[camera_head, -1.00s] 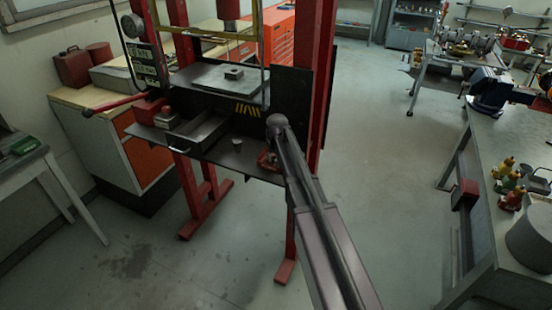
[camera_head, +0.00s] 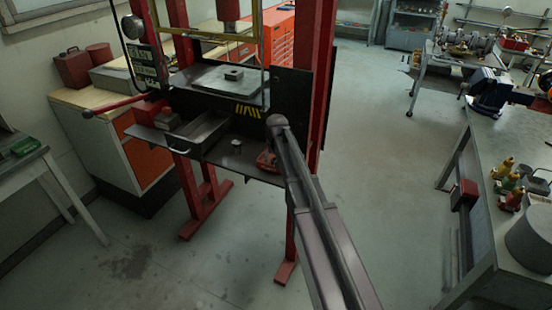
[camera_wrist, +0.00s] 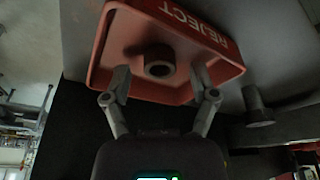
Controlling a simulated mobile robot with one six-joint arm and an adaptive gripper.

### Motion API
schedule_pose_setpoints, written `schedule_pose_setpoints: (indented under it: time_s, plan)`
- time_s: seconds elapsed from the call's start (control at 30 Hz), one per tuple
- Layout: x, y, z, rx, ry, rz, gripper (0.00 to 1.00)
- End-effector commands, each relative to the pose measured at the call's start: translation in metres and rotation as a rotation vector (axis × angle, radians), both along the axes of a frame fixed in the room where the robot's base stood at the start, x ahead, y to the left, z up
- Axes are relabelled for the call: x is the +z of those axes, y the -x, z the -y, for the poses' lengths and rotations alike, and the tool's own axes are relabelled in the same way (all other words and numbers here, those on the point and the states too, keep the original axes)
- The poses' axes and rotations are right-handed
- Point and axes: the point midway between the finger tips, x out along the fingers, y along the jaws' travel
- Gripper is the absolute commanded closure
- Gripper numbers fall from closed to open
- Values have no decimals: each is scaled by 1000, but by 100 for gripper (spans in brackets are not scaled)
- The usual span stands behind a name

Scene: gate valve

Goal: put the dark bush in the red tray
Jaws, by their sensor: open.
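The red tray (camera_head: 264,163), marked REJECT, sits on the press's lower shelf and is partly hidden by my arm in the head view. It fills the upper middle of the wrist view (camera_wrist: 112,44). The dark bush (camera_wrist: 159,63), a short ring with a hole, shows inside the tray, on its floor as far as I can tell. My gripper (camera_wrist: 160,80) is open at the tray, with one finger on each side of the bush and visible gaps between. In the head view the gripper is hidden behind my arm.
A small grey flanged piece (camera_wrist: 256,105) stands outside the tray, to its right in the wrist view. A grey open drawer-like bin (camera_head: 197,135) lies left on the shelf. Red press uprights (camera_head: 318,75) rise close behind my arm.

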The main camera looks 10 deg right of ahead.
Motion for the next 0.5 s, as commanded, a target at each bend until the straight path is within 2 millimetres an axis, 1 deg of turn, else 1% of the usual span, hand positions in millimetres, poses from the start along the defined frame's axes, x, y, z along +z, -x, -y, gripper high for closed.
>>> schedule_pose_setpoints:
  time_s: [0.03, 0.5]
  plan:
    - [6, 1, 0, 0, 0, 0, 25]
    - [44, 12, 0, 0, 0, 0, 25]
